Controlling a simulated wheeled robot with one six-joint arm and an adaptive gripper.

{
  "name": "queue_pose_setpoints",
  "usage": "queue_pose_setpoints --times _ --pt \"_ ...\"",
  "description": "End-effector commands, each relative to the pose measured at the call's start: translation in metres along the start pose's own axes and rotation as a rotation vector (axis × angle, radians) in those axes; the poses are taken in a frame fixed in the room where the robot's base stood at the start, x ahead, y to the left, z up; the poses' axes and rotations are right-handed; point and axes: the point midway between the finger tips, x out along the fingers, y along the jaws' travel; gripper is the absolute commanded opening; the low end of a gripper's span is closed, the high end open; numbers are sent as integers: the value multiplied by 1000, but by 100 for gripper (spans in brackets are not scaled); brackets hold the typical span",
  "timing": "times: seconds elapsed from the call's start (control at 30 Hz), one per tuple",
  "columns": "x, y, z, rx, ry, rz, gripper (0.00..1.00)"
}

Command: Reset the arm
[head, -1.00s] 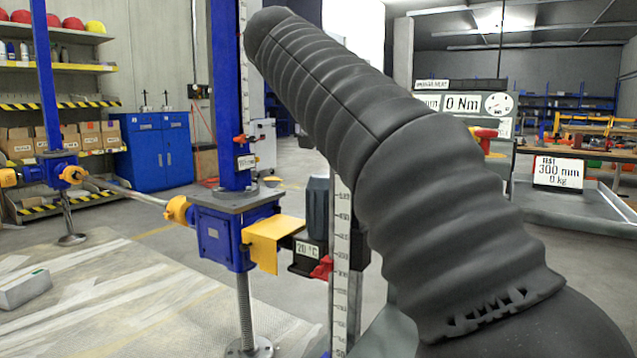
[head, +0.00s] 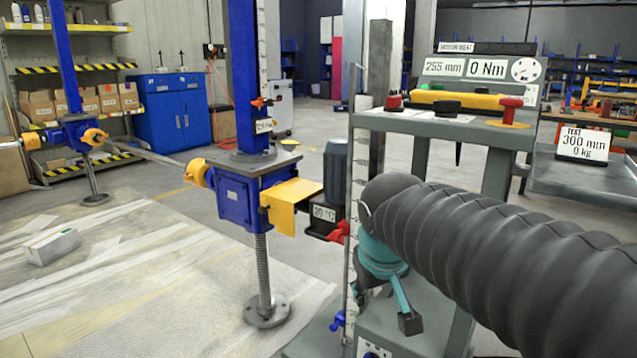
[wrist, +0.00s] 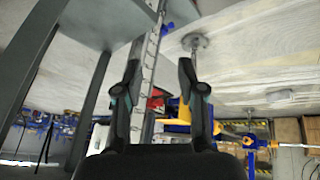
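My arm (head: 500,255), in a black ribbed sleeve, reaches in from the right edge of the head view and lies nearly level. My gripper (head: 388,300), teal with dark tips, hangs at its end in front of the grey stand, partly hidden by the sleeve. In the wrist view, the two fingers of my gripper (wrist: 158,75) stand well apart with nothing held between them. The blue screw jack (head: 235,195), with a yellow guard (head: 290,195) and red lever (head: 340,232), stands left of my gripper, apart from it in the picture.
A grey bench (head: 440,124) with red and black knobs and a 0 Nm display (head: 487,67) stands behind my arm. A vertical scale (head: 352,215) is close to my gripper. A second jack (head: 72,135) stands at left.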

Motion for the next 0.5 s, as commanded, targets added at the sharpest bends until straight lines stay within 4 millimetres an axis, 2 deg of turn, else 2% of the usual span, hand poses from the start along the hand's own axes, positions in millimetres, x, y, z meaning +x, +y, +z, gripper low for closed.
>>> queue_pose_setpoints --times 0.03,0.1,0.2,0.3,0.4,0.5 --pt "0 2 28 23 -14 -20 40" --pt "2 0 65 60 -31 -50 40" --pt "5 -2 112 129 -47 -78 40" --pt "4 -1 149 196 -55 -85 40" --pt "-2 5 167 237 -38 -69 40" --pt "-14 13 167 265 -1 -49 40"
